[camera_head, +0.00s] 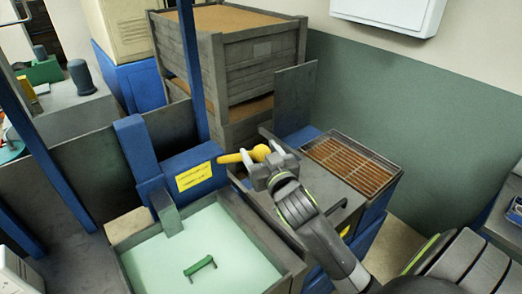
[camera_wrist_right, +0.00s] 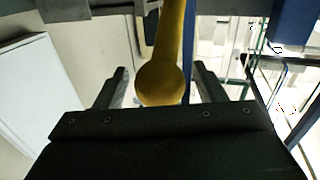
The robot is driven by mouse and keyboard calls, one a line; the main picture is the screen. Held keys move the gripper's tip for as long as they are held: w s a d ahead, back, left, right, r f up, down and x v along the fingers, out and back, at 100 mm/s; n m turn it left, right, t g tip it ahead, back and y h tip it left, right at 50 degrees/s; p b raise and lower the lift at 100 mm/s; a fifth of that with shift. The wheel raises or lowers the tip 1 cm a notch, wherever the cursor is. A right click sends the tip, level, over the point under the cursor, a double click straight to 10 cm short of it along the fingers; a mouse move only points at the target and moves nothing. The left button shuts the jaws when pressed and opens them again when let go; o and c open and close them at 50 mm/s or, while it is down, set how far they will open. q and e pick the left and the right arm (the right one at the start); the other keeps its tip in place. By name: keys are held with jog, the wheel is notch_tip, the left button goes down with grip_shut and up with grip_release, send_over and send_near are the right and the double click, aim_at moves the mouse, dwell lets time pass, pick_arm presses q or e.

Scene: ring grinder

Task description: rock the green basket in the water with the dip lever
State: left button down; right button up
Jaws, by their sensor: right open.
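The yellow dip lever (camera_head: 231,158) sticks out sideways from the blue post by the water tank and ends in a round knob. My right gripper (camera_head: 259,163) is at the knob end, with its fingers apart. In the right wrist view the lever (camera_wrist_right: 161,84) lies between the two open fingers (camera_wrist_right: 160,72), with a gap on each side. The green basket (camera_head: 200,267) shows only as a green handle above the pale water; its body is hidden. My left gripper is out of view.
The water tank's grey wall (camera_head: 262,238) stands below the lever. A grey bench with a brown grate (camera_head: 350,165) is to the right of my gripper. Stacked crates (camera_head: 262,75) stand behind. A yellow label (camera_head: 194,176) is on the blue post.

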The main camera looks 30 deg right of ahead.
jog(key=shift+c, duration=0.3)
jog(key=c, duration=1.3)
jog(key=shift+t, duration=0.6)
jog(key=s+f+b, duration=0.1)
jog(key=b, duration=0.1)
jog(key=f+b, duration=0.2)
jog(key=s+f+b, duration=0.1)
jog(key=f+b, duration=0.1)
jog(key=shift+s+d+b, duration=0.15)
jog(key=shift+s+b, duration=0.15)
jog(key=shift+b, duration=0.1)
jog(key=s+f+b, duration=0.1)
jog(key=f, duration=0.1)
jog(key=s+f+b, duration=0.1)
jog(key=f+b, duration=0.2)
jog(key=shift+s+d+f, duration=0.1)
jog(key=shift+s+f, duration=0.2)
jog(key=shift+s, duration=0.1)
jog(key=o, duration=1.4)
jog(key=shift+r, duration=0.15)
jog(key=shift+c, duration=0.2)
